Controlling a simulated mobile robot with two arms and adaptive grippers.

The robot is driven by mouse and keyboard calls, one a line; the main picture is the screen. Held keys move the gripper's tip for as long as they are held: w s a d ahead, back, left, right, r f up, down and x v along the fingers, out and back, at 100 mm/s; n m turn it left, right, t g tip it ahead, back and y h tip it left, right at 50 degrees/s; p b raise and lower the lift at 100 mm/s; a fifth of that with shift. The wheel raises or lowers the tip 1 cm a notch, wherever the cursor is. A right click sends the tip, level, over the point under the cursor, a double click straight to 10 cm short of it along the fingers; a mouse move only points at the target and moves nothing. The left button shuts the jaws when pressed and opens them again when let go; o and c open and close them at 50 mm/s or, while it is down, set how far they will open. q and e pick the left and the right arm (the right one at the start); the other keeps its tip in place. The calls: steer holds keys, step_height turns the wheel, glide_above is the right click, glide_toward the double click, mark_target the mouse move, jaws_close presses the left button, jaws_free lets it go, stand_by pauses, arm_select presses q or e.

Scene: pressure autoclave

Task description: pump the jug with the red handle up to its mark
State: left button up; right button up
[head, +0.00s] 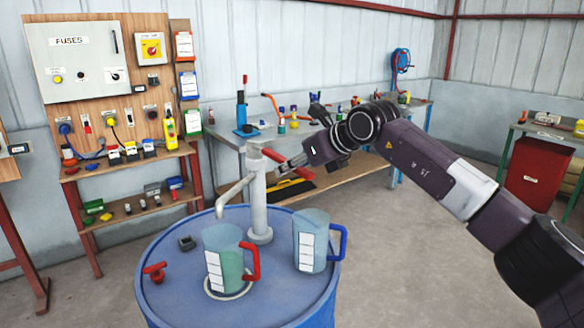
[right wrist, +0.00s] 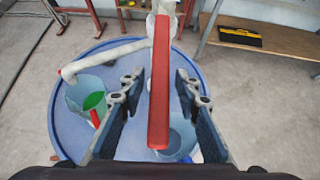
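The jug with the red handle (head: 224,262) stands upright on the blue drum (head: 168,290) under the spout of the grey pump (head: 258,200). Green liquid fills part of it and also shows in the right wrist view (right wrist: 94,101). A white scale is on its side; I cannot make out which line is the mark. The pump's red lever (right wrist: 159,90) runs between the fingers of my right gripper (right wrist: 160,92), with a gap on each side. The gripper is open and also shows in the head view (head: 291,163). My left gripper is out of view.
A jug with a blue handle (head: 311,242) stands right of the pump on the drum. A red valve (head: 154,271) and a small dark part (head: 187,243) are at the left of the drum top. A workbench (head: 345,150) with tools stands behind.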

steer(key=v, duration=1.2)
stand_by(1.4)
